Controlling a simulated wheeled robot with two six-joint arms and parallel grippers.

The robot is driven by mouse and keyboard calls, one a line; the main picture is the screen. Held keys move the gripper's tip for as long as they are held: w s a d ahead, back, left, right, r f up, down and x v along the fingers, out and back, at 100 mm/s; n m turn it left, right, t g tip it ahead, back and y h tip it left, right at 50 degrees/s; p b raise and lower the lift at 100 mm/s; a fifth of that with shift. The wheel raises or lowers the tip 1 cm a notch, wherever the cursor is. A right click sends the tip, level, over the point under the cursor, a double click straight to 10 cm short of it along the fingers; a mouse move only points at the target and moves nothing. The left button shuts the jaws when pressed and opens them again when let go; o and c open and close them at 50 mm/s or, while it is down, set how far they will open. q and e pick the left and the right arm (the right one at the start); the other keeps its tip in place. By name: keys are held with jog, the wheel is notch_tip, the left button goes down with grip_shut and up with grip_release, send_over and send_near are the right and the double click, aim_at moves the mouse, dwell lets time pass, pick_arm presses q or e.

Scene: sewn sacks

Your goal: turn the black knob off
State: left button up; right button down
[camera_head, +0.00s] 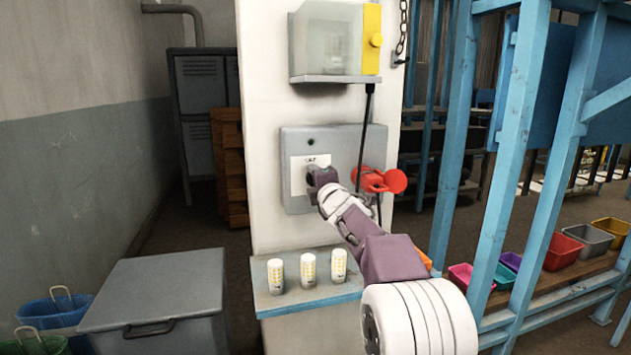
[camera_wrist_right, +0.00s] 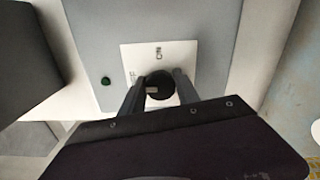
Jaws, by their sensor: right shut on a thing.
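The black knob (camera_wrist_right: 160,85) sits on a white plate (camera_wrist_right: 140,58) on a grey panel. In the right wrist view the two fingers of my right gripper (camera_wrist_right: 158,90) lie on either side of the knob and are shut on it. A pale mark shows on the knob's lower left side. Part of the plate's lettering shows above the knob and part to its left, too blurred to read surely. In the head view my right gripper (camera_head: 315,178) is at the white plate (camera_head: 305,165) and hides the knob. My left gripper is not in view.
A red part (camera_head: 378,180) hangs just right of my right gripper, beside a dark rod. A clear box with a yellow side (camera_head: 371,40) is above the grey panel (camera_head: 345,143). Several light cylinders (camera_head: 307,270) stand on the ledge below. A green lamp (camera_wrist_right: 105,80) is on the panel.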

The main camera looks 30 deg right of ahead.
jog(key=c, duration=0.9)
grip_release()
jog(key=v, duration=0.9)
jog(key=shift+b, duration=0.3)
